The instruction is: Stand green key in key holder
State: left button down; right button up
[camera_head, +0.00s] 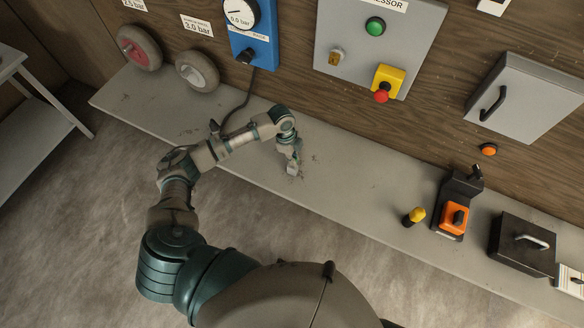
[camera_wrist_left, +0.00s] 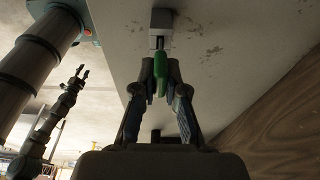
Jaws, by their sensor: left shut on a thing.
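My left gripper (camera_head: 295,158) is low over the shelf, right above a small grey block, the key holder (camera_head: 292,169). In the left wrist view, my left gripper (camera_wrist_left: 160,88) is shut on the green key (camera_wrist_left: 160,66). The key's far end meets the near side of the key holder (camera_wrist_left: 161,20) in that view. I cannot tell whether the key is inside it or only in front. The key is not clear in the head view. My right gripper (camera_wrist_left: 82,72) shows small at the left of the wrist view, its fingers apart and empty, away from the shelf.
The long grey shelf (camera_head: 350,190) is clear around the holder. Further right stand a yellow-topped knob (camera_head: 414,215), an orange switch unit (camera_head: 455,218) and a black box with a handle (camera_head: 524,245). Two wheels (camera_head: 197,72) lean at the left. A wood wall with panels rises behind.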

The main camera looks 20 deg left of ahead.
pick_arm(q)
jog(key=shift+f+b, duration=0.35)
jog(key=shift+f, duration=0.85)
dwell(1.0)
jog(key=c, duration=1.2)
grip_release()
jog(key=shift+o, duration=0.2)
notch_tip(320, 180, up, 4)
jog(key=p, duration=0.3)
jog(key=shift+f, duration=0.25)
jog(key=shift+r+p, duration=1.1)
jog(key=shift+r, duration=1.65)
